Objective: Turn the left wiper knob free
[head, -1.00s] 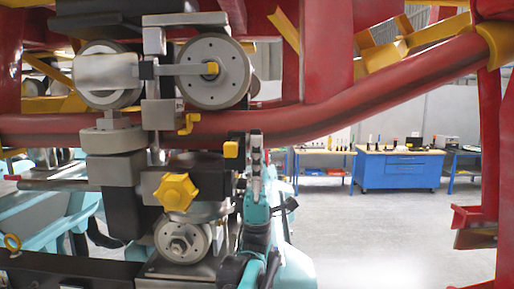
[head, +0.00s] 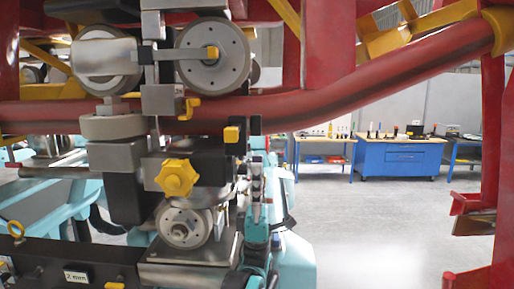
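The yellow lobed wiper knob (head: 176,178) sits on the front of a dark block below the red rail, just above a small grey wheel (head: 186,227). It is still on its mount. My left gripper (head: 256,168) is upright to the right of the knob, beside the block's right side, and apart from the knob. It shows narrow and nearly edge-on, so its finger opening cannot be told. I see nothing held in it. My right gripper is not in view.
The thick red rail (head: 330,103) crosses above the knob, with two grey wheels (head: 212,53) over it. A small yellow block (head: 231,134) stands close to my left gripper. A dark beam with a white label (head: 76,277) runs below. Blue workbenches (head: 400,159) stand far behind.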

